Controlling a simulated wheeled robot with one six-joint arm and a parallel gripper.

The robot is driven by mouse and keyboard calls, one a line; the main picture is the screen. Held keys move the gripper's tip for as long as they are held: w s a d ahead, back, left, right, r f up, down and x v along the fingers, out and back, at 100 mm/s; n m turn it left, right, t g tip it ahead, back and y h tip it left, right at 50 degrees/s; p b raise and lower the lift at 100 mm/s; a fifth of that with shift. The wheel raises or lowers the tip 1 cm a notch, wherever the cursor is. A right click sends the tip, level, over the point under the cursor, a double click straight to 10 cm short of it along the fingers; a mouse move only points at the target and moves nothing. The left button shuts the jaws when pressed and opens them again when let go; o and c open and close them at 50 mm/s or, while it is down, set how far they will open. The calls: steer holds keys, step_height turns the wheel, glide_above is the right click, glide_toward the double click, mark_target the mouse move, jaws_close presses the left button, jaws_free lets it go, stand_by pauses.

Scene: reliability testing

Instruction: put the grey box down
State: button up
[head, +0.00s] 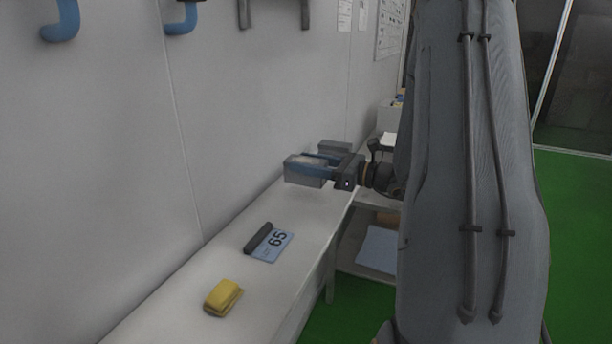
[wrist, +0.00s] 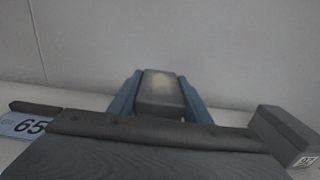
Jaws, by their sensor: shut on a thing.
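My gripper (head: 318,161) is shut on a grey box (head: 303,176), over the far part of the white bench (head: 215,262) along the wall. In the wrist view the grey box (wrist: 160,96) sits between the two blue fingers, with a pale worn patch on its face. The box looks roughly level. I cannot tell surely whether its underside touches the bench or hangs just above it.
A second grey box (head: 334,146) stands beyond my gripper; it also shows at the right of the wrist view (wrist: 284,131). A card marked 65 (head: 272,246) and a folded yellow cloth (head: 223,297) lie nearer on the bench. Blue hooks (head: 182,20) hang above.

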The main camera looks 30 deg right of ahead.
mark_target(306, 177)
steer(key=shift+f+p, duration=0.35)
steer(key=shift+f, duration=1.55)
steer(key=o, duration=1.4)
steer(key=shift+f, duration=0.15)
steer(key=shift+s+d, duration=0.15)
steer(key=shift+s, duration=0.05)
steer(key=b+v, duration=0.2)
steer(key=v, duration=0.9)
steer(key=shift+s+d+b, duration=0.2)
steer(key=shift+b, duration=0.15)
